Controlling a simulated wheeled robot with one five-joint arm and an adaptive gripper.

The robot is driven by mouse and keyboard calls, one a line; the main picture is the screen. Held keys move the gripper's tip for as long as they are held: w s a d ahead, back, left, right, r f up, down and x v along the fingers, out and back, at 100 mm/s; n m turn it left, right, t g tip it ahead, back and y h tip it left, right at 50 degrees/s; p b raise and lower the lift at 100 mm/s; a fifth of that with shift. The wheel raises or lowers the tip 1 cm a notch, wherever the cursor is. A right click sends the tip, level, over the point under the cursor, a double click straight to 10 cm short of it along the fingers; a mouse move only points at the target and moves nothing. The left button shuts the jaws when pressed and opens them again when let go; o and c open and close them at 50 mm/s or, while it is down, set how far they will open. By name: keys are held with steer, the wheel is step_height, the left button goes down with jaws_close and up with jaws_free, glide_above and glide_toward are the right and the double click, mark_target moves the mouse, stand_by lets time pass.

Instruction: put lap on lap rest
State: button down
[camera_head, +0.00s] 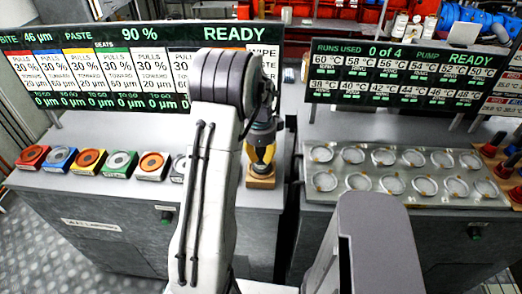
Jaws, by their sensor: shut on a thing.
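My gripper (263,132) is partly hidden behind my own arm, at the right end of the left bench. It points down and is shut on the lap (262,154), a dark and yellow piece that stands upright. The lap is directly over a small wooden block (261,182), which looks like the lap rest, near the bench's front edge. I cannot tell whether the lap touches the block or is just above it.
Several round pieces on coloured bases, such as the red one (32,157), line the left bench (105,128). A tray (400,203) of round dishes lies on the right bench. Two display boards (140,70) (405,78) stand behind. A gap separates the benches.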

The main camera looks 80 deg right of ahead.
steer(key=shift+f, duration=0.2)
stand_by(0.3)
steer(key=c, duration=1.2)
jaws_free()
steer(key=shift+r, duration=0.1)
